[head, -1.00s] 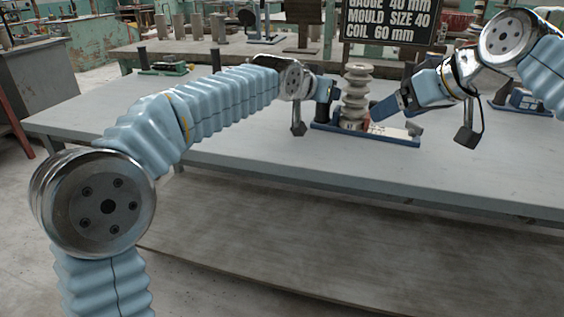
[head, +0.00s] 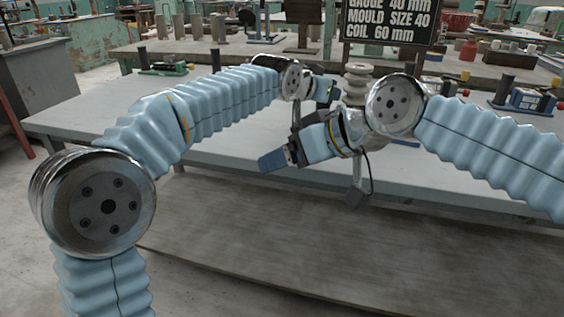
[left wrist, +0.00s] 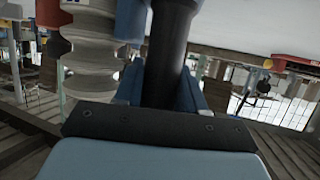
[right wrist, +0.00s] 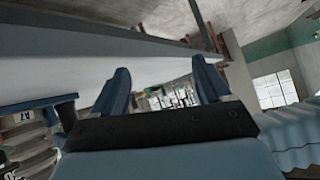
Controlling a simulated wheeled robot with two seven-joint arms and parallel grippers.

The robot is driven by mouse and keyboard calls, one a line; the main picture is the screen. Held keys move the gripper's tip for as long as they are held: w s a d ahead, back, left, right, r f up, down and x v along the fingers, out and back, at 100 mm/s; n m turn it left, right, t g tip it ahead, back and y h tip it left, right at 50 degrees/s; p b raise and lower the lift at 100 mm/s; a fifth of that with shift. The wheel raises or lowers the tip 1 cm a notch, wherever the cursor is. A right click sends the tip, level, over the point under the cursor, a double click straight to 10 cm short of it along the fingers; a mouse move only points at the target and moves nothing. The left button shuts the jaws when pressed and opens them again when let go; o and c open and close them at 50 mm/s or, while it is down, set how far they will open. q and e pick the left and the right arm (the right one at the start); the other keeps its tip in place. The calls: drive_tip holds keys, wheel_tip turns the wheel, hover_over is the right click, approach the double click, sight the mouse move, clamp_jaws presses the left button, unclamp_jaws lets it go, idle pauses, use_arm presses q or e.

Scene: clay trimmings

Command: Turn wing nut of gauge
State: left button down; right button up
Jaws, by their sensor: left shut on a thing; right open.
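A ribbed beige insulator (head: 357,82) stands on the worktable, also at upper left in the left wrist view (left wrist: 90,62). Its blue-based stand is mostly hidden behind my right arm. My left gripper (head: 328,92) is beside the insulator, shut on a dark upright post (left wrist: 171,50), which fills the space between its blue fingers in the left wrist view. A blue part (left wrist: 130,20) lies between post and insulator. My right gripper (head: 270,161) is in front of the table edge, open and empty; its blue fingers stand apart in the right wrist view (right wrist: 162,88). I cannot make out a wing nut.
The grey table (head: 240,150) is clear at the left and front. Another blue-based device (head: 530,100) stands at the right. A black sign (head: 392,22) with white lettering stands behind.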

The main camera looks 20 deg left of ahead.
drive_tip(key=shift+s+a+f, duration=0.45)
drive_tip(key=shift+s+a, duration=0.1)
drive_tip(key=shift+s, duration=0.05)
drive_tip(key=shift+c, duration=0.2)
